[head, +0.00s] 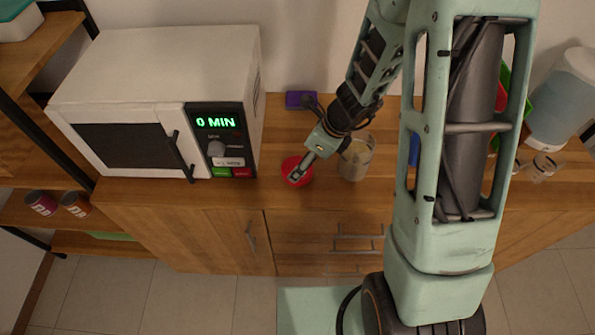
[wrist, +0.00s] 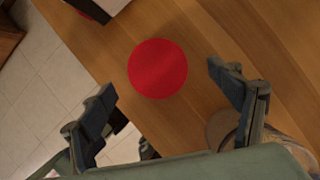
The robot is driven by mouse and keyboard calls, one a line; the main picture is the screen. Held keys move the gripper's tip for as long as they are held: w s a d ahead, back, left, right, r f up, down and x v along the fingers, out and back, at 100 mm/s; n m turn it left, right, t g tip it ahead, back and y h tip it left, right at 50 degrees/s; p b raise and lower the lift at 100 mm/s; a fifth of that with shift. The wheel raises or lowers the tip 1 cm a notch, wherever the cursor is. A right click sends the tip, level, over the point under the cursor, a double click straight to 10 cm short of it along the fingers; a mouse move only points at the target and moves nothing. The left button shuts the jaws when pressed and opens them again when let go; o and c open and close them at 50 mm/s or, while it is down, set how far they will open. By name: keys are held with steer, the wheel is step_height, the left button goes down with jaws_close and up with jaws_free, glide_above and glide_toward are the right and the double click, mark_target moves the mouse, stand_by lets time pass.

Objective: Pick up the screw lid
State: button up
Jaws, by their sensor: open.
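The screw lid (head: 306,178) is a round red disc lying flat on the wooden counter near its front edge, between the microwave and a clear jar. In the wrist view the whole lid (wrist: 157,62) shows ahead of my gripper (wrist: 163,80), roughly centred between the two fingers. The fingers are spread wide with nothing between the tips. In the head view my gripper (head: 297,173) points down over the lid and covers part of it. I cannot tell the exact height of the fingertips above the lid.
A white microwave (head: 160,65) reading "0 MIN" stands left of the lid. The clear jar (head: 356,160) stands close on the right, with a purple item (head: 299,100) behind. The counter (head: 215,205) ends just in front of the lid.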

steer(key=b+x, duration=0.1)
steer(key=x, duration=0.4)
steer(key=shift+s+a+f+b, duration=0.15)
steer(key=shift+a+f+b, duration=0.1)
steer(key=shift+f+b, duration=0.15)
steer(key=c, duration=1.1)
steer(key=shift+c, duration=0.2)
steer(key=shift+r, duration=0.15)
